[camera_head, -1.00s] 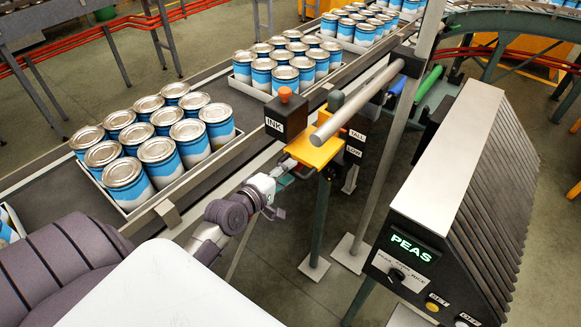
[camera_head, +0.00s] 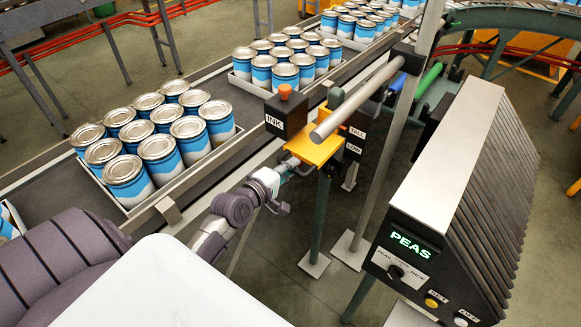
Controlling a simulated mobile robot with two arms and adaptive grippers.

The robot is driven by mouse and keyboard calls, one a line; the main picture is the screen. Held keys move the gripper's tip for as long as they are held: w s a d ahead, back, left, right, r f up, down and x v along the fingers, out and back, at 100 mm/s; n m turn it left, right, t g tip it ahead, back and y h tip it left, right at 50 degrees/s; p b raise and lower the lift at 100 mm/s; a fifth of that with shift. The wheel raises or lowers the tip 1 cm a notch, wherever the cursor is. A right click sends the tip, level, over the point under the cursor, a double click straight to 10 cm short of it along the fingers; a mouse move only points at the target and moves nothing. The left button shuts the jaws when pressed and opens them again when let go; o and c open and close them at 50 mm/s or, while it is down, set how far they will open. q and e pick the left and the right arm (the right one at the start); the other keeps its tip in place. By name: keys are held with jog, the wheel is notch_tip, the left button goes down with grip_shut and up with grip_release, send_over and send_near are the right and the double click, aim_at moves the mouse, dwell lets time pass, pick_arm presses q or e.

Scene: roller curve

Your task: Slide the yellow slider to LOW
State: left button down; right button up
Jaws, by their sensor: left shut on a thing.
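The yellow slider (camera_head: 316,149) sits on a post beside the conveyor, under the end of a grey bar. A dark plate to its right bears the labels TALL (camera_head: 357,132) and, below it, LOW (camera_head: 353,144). The slider's right edge is near the LOW label; its exact stop position I cannot tell. My left gripper (camera_head: 286,167) reaches in from the lower left and is shut on the slider's near left edge; the fingertips are small and partly hidden. My right gripper is out of view.
A black INK box (camera_head: 287,114) with an orange knob stands just behind the slider. A conveyor with trays of blue-and-white cans (camera_head: 155,147) runs along the left. A control console (camera_head: 411,246) reading PEAS stands at right, beside a grey upright post (camera_head: 384,170).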

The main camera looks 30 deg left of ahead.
pick_arm(q)
jog(key=shift+f, duration=0.1)
notch_tip(320, 180, down, 6)
jog(key=b, duration=0.4)
jog(key=shift+f, duration=0.25)
jog(key=shift+s, duration=0.1)
jog(key=c, duration=1.2)
grip_release()
jog(key=shift+f, duration=0.1)
jog(key=shift+c, duration=0.2)
jog(key=shift+o, duration=0.5)
jog(key=shift+r, duration=0.2)
jog(key=v, duration=1.1)
jog(key=shift+s, duration=0.45)
